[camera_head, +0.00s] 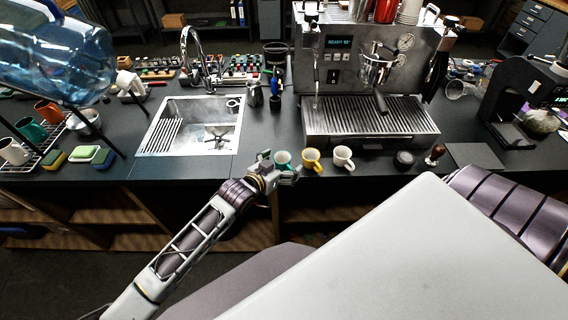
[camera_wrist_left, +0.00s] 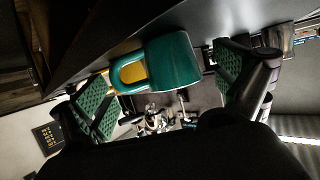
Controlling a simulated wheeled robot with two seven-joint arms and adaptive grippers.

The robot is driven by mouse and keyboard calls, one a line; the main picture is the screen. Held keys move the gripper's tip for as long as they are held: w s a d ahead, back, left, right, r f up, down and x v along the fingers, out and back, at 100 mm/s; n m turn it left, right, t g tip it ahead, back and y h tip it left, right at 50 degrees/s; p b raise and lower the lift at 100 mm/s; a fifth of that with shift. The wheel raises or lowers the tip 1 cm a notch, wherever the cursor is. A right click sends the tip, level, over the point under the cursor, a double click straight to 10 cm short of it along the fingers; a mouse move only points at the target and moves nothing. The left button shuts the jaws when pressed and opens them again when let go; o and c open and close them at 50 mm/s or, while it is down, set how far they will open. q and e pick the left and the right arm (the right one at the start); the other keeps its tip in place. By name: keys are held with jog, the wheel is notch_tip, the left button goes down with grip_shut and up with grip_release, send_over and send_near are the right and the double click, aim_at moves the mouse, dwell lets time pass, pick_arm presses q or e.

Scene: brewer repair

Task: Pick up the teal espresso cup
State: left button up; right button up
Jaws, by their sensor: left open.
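The teal espresso cup (camera_head: 283,159) stands near the front edge of the dark counter, at the left end of a short row of cups. In the left wrist view the teal cup (camera_wrist_left: 173,62) appears between the two green-padded fingers, with space on both sides. My left gripper (camera_head: 274,167) is open at the cup, its fingers on either side; in the left wrist view the open left gripper (camera_wrist_left: 165,85) shows both fingers apart. The gripper partly hides the cup in the head view. My right gripper is not in view.
A yellow cup (camera_head: 311,160) and a white cup (camera_head: 343,157) stand just right of the teal one. The espresso machine (camera_head: 370,90) is behind them, and the sink (camera_head: 195,126) is at the left.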

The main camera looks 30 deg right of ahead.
pick_arm(q)
jog(key=shift+d+f, duration=0.1)
jog(key=shift+d, duration=0.05)
dwell(0.4)
jog(key=c, duration=1)
